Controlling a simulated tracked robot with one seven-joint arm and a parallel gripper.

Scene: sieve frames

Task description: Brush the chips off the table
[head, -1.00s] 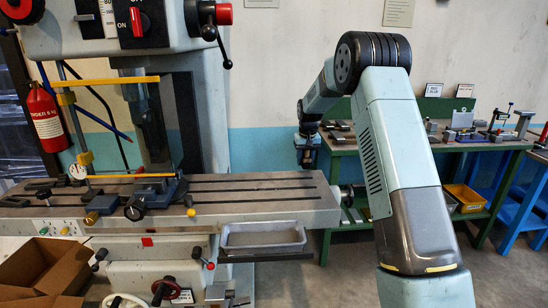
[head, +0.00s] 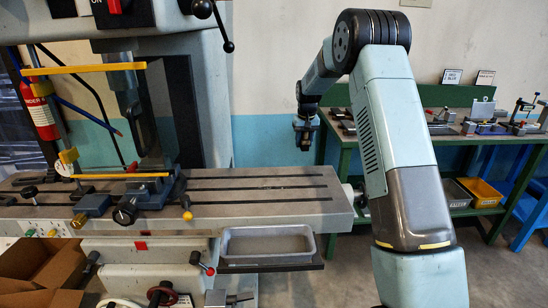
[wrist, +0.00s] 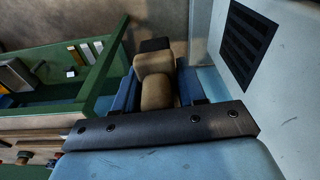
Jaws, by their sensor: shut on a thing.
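The machine table (head: 255,205) is a long grey slotted plate across the left and middle of the head view. I cannot make out chips on it at this size. My gripper (head: 305,133) hangs at the end of my arm, above the table's right end in the picture; its depth there is hard to tell. In the wrist view my gripper (wrist: 157,92) is shut, with its blue jaws on either side of a tan, dark-ended thing (wrist: 155,62). This is probably the brush; I make out no bristles.
A grey tray (head: 268,258) sits below the table's front edge. A green bench (head: 440,140) with small tools stands behind right. The table's middle and right are clear of fixtures.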

